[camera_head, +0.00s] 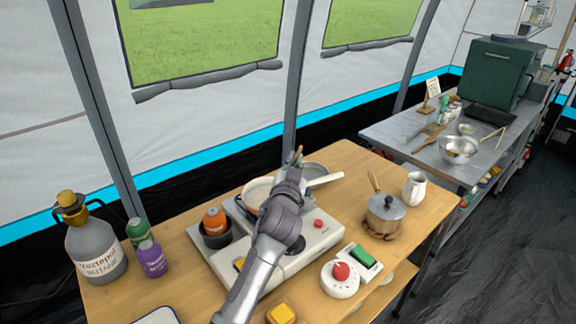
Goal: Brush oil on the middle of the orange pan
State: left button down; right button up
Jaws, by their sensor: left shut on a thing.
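The orange pan (256,192) sits on the hob at the middle of the wooden table. Its pale inside and some orange rim show, and my left arm hides part of it. A pale handle (325,181) extends to the right behind my arm. My left gripper (293,172) is over the right side of the pan, shut on a thin brown thing, likely the brush (298,154), whose end sticks up beyond the fingers. The brush's head is hidden, so I cannot tell whether it touches the pan. My right gripper is out of view.
An orange-topped bottle (214,221) stands in a dark pot at the hob's left. A large grey jug (95,250), green and purple bottles stand far left. A lidded saucepan (384,213), white jug (415,189) and a dial with a red knob (341,275) are right.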

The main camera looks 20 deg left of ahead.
pick_arm(q)
jog(key=shift+w+a+p, duration=0.25)
jog(key=shift+a+p, duration=0.25)
jog(key=shift+a, duration=0.25)
jog(key=shift+s+a+f, duration=0.15)
jog(key=shift+s+a, duration=0.1)
jog(key=shift+a, duration=0.1)
